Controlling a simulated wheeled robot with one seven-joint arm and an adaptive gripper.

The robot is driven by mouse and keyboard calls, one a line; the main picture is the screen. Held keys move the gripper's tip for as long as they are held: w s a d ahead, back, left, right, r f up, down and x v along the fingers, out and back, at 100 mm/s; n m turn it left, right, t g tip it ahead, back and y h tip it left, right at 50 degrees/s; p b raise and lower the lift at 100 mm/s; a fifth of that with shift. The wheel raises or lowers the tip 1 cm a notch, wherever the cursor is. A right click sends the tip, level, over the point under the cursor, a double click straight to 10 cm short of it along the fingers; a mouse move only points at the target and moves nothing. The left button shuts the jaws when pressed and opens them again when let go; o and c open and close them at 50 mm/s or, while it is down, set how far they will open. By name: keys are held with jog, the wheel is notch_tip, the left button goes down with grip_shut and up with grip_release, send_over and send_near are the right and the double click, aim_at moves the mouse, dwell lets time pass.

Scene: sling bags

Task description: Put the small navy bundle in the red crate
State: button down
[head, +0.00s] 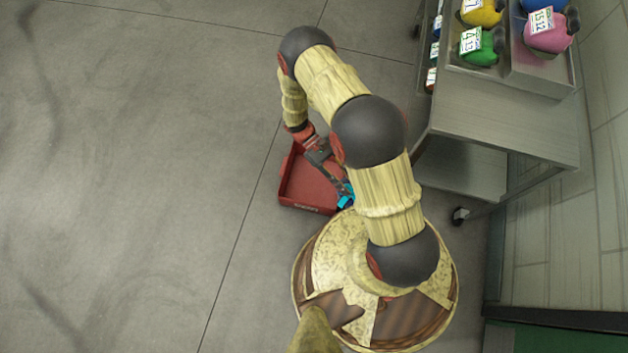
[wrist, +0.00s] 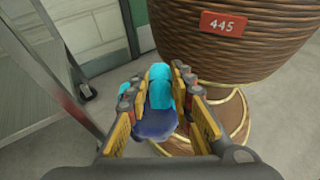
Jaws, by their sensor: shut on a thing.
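The red crate (head: 306,188) stands on the floor left of my base in the head view, its inside looking empty where it shows. My gripper (head: 342,188) is at the crate's right side, partly covered by my arm. In the wrist view my gripper (wrist: 159,92) is shut on the small navy bundle (wrist: 155,126), which has bright cyan parts between the fingers. In the head view only a bit of cyan of the navy bundle (head: 346,198) shows, by the crate's lower right corner. Its height above the floor cannot be told. The crate does not show in the wrist view.
A grey metal shelf cart (head: 500,128) on wheels stands at the right, with yellow, green, pink and blue bags with number tags on top. A wall runs behind it. The floor (head: 130,180) at the left is clear.

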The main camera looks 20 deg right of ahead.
jog(key=w+a+f+m+t+y, duration=0.1)
jog(key=w+a+f+m+y, duration=0.1)
jog(key=a+f+m+y, duration=0.65)
jog(key=w+a+f+m+t+y, duration=0.15)
jog(key=a+m+y, duration=0.4)
jog(key=a, duration=0.75)
jog(key=w+a+f+m+t+y, duration=0.2)
jog(key=w+f+m+t, duration=0.25)
jog(key=w, duration=0.25)
jog(key=w+a+f+m+t+y, duration=0.3)
jog(key=w+m+t, duration=0.2)
jog(key=w+t, duration=0.15)
jog(key=w+d+f+m+t+h, duration=0.5)
jog(key=w+d+f+m+t, duration=0.4)
jog(key=w+d+f, duration=0.15)
jog(key=w+d+f+m+t+h, duration=0.1)
jog(key=d+f+m+t+h, duration=0.35)
jog(key=d, duration=0.65)
jog(key=shift+m+g+h, duration=0.5)
jog(key=shift+g+h, duration=0.05)
jog(key=shift+g, duration=0.05)
notch_tip(320, 180, down, 18)
jog(key=b, duration=0.7)
jog(key=shift+r+b, duration=0.25)
jog(key=shift+b, duration=0.15)
jog(key=c, duration=1.6)
grip_release()
